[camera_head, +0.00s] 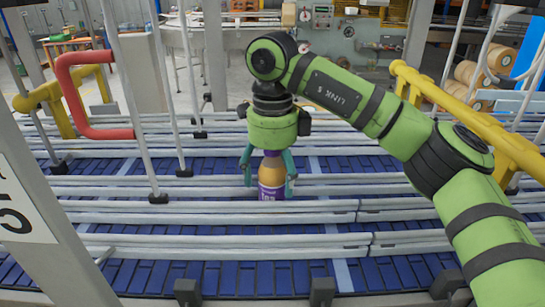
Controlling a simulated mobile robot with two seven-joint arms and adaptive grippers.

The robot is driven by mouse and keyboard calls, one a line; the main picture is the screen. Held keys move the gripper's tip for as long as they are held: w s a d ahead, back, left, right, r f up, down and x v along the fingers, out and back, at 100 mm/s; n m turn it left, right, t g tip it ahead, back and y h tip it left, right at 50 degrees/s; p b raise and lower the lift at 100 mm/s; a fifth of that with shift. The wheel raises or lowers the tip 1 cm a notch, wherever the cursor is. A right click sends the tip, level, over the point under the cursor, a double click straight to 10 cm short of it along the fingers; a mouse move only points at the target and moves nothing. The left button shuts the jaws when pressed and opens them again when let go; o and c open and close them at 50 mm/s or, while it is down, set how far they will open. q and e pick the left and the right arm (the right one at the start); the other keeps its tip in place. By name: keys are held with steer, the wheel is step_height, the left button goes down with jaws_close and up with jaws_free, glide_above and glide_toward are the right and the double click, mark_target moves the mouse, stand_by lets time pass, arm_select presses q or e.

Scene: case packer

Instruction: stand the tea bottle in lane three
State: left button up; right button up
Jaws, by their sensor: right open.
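The tea bottle (271,177) has an amber upper part and a purple label. It stands upright in one of the lanes of the blue conveyor (240,279), between white rails. My right gripper (268,182) comes down over it from above, with one teal finger on each side of the bottle. The fingers are open around it. I cannot tell whether either finger touches the bottle. My left gripper is not in view.
White lane rails (200,240) run across the conveyor. Thin grey posts rise at the left, beside a red bent handle (75,95). A yellow rail (470,125) runs behind my right arm. The lanes on both sides of the bottle look clear.

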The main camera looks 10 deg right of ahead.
step_height(320, 180, up, 12)
steer(key=shift+f, duration=0.1)
stand_by(0.5)
